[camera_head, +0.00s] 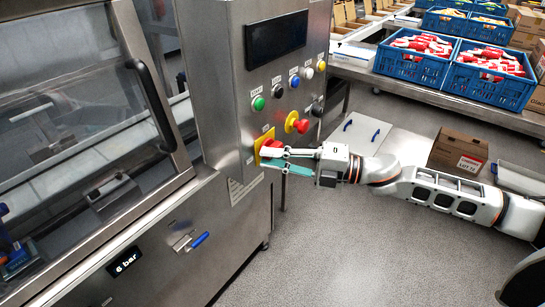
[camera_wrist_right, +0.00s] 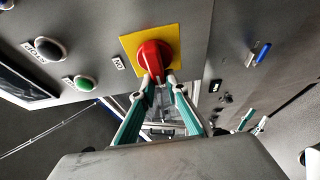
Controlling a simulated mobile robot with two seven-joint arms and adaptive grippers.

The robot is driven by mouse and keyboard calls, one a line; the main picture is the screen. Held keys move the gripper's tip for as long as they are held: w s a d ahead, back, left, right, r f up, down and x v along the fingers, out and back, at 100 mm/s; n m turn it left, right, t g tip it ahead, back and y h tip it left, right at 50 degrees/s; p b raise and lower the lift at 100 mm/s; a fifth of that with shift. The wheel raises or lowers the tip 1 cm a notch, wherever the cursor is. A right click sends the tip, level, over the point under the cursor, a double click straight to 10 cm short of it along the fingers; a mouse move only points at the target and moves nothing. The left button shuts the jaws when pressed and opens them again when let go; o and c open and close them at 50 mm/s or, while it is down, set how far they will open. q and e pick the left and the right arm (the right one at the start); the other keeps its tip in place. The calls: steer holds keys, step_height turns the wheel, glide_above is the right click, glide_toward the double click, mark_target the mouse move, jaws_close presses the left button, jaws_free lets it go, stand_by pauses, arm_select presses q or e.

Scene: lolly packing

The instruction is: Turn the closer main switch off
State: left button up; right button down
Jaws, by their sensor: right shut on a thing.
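The closer main switch is a red rotary knob (camera_head: 271,146) on a yellow plate (camera_head: 259,141), low on the steel control panel. In the right wrist view the red knob (camera_wrist_right: 154,57) sits on its square yellow plate (camera_wrist_right: 130,45), with an ON label beside it. My right gripper (camera_head: 268,158) reaches in from the right and is at the knob. In the right wrist view its two teal-padded fingers (camera_wrist_right: 160,83) are shut on the red handle of the knob. The fingers hide part of the handle.
Above the knob the panel holds a green button (camera_head: 258,103), a blue button (camera_head: 294,81), a red emergency stop (camera_head: 301,126) and a dark screen (camera_head: 275,38). A blue-handled valve (camera_head: 199,240) is lower left. Blue crates (camera_head: 410,65) stand on a table behind.

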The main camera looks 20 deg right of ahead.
steer(key=shift+w+d, duration=0.35)
steer(key=c, duration=2)
jaws_free()
steer(key=shift+r, duration=0.1)
steer(key=shift+w, duration=0.1)
steer(key=shift+s, duration=0.2)
steer(key=v, duration=1.2)
